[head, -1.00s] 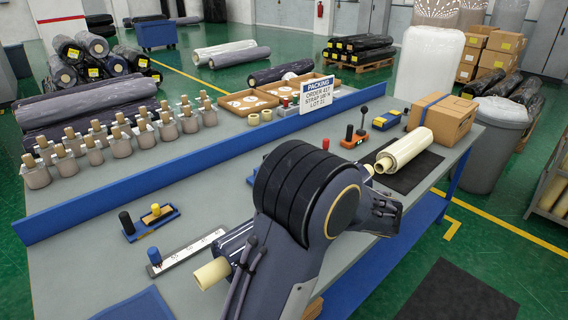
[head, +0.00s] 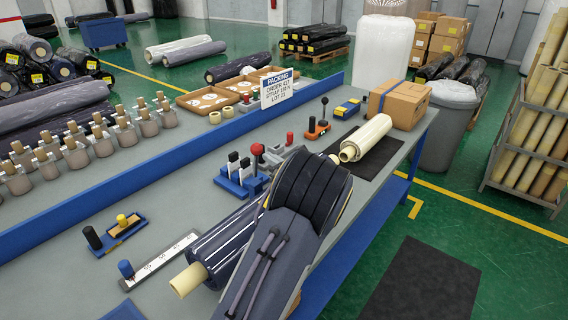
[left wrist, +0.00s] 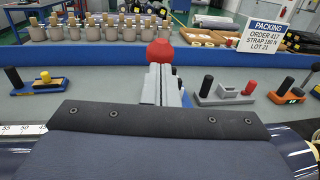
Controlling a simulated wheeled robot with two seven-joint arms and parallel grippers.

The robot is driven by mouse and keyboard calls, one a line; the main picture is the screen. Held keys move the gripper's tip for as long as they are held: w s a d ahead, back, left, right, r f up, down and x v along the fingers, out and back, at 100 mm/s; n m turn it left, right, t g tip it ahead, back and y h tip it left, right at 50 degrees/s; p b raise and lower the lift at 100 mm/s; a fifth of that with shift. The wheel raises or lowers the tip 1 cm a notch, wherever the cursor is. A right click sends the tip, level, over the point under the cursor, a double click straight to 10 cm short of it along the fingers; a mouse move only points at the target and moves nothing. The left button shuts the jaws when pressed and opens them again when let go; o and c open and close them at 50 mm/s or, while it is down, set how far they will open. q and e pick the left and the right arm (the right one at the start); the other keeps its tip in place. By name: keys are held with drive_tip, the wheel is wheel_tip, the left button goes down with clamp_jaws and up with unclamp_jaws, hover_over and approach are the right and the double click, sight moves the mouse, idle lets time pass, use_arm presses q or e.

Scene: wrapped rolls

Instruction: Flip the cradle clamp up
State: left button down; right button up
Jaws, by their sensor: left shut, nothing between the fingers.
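The cradle clamp has a red ball (head: 257,149) on a lever that stands up over a blue base (head: 228,186), beside a dark wrapped roll (head: 222,240) with a pale core. Black-topped white pieces (head: 233,162) stand on the base. The red ball also shows in the left wrist view (left wrist: 160,50). My left gripper (left wrist: 165,84) is shut and empty, its narrow grey tips just in front of the red ball; I cannot tell whether they touch. In the head view my left arm hides much of the roll's far end. My right gripper is out of view.
A blue rail (head: 165,165) runs behind the work area. A blue holder with black and yellow knobs (head: 118,232) and a white scale strip (head: 160,262) lie to the left. An orange tool (head: 318,129), a cream roll (head: 366,138) and a carton (head: 400,103) stand to the right.

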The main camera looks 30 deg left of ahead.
sight(259, 149)
use_arm(q)
drive_tip(key=shift+x, duration=1.05)
drive_tip(key=shift+a+r+p, duration=0.1)
drive_tip(key=shift+r+p, duration=0.05)
drive_tip(key=shift+p, duration=0.3)
drive_tip(key=shift+a+r+h+p, duration=0.4)
drive_tip(key=shift+a+p, duration=0.3)
drive_tip(key=shift+p, duration=0.1)
drive_tip(key=shift+a+f, duration=0.1)
drive_tip(key=shift+a, duration=0.15)
drive_tip(key=shift+d, duration=0.1)
